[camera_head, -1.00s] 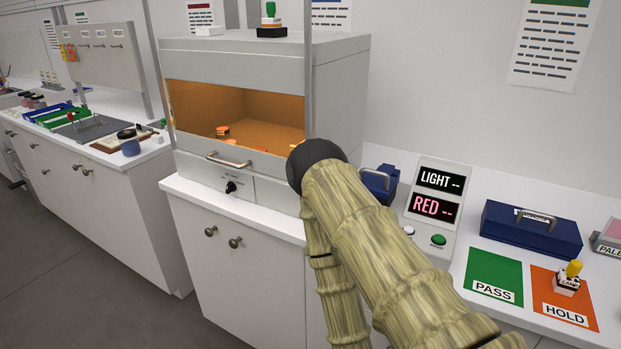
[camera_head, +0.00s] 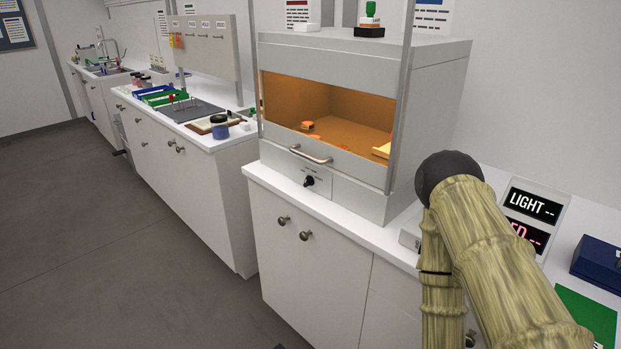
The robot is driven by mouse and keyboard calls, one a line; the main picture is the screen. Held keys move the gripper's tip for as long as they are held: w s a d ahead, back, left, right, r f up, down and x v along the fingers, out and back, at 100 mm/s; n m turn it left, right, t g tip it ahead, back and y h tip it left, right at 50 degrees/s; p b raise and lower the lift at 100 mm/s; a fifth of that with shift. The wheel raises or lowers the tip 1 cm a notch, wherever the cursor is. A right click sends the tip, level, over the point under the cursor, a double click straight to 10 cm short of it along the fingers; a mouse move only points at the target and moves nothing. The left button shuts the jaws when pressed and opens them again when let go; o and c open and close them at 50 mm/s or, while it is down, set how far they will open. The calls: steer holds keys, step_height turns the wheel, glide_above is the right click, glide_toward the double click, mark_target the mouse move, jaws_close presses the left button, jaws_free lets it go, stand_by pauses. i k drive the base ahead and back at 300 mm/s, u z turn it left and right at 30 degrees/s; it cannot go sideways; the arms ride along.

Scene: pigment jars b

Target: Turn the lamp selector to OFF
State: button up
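The lamp selector (camera_head: 309,181) is a small black knob on the white front panel below the lit cabinet (camera_head: 325,112). Small print sits above the knob, too small to read, and I cannot tell which marking the knob points to. My arm (camera_head: 500,255), with a pale wood-like pattern, rises from the lower right to a black joint and bends back down. It is right of the selector and apart from it in the picture. My gripper is outside the frame.
The cabinet's sash has a metal handle (camera_head: 311,155) just above the selector. Drawer knobs (camera_head: 283,221) stick out below the white counter. A display unit (camera_head: 534,205) and a dark blue box (camera_head: 600,262) stand at right. Grey floor (camera_head: 130,235) is clear at left.

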mark_target(309, 180)
steer(key=u, duration=0.05)
steer(key=k, duration=1.3)
steer(key=u, duration=0.8)
steer(key=i, duration=1.45)
steer(key=z, duration=0.1)
